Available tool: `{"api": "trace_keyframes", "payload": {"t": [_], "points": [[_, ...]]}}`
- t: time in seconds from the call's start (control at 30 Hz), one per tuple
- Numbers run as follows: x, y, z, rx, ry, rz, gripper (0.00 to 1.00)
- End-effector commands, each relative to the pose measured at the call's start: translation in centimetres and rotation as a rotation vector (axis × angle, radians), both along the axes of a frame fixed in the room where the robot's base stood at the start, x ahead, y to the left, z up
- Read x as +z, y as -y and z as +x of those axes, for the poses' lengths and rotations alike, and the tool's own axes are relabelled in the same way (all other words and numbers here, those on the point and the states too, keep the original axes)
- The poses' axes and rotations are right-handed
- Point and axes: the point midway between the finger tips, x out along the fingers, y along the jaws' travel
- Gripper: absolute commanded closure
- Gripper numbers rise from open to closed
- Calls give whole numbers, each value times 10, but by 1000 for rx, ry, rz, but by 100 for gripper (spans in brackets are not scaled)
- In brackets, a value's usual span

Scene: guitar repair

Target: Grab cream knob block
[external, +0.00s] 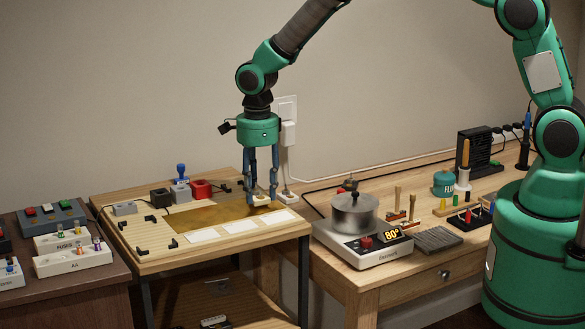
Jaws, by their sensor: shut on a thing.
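The cream knob block (261,198) is a small pale block low on the wooden workbench, near its right edge. My gripper (262,194) points straight down at it from above, with its blue fingers on either side of the block. The gripper is shut on the block. The block is at or very close to the bench surface; I cannot tell whether it touches. The fingers hide part of it.
Red (201,189), grey and black blocks stand at the back of the bench (150,262). White cards (236,229) lie in front. Right of the bench, a metal pot (354,213) sits on a heater reading 80°. Labelled trays (73,262) are at left.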

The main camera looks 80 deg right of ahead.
Motion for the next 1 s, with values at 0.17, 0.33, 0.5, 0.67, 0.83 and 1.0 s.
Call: {"api": "trace_keyframes", "payload": {"t": [0.17,0.33,0.5,0.67,0.83,1.0], "points": [[21,0,1,0,3,0,85],[31,-2,-15,0,-1,0,85],[34,-6,-43,0,0,0,85],[37,-10,-73,0,0,0,85],[39,-14,-105,0,0,0,85],[42,-18,-130,0,0,0,85]]}}
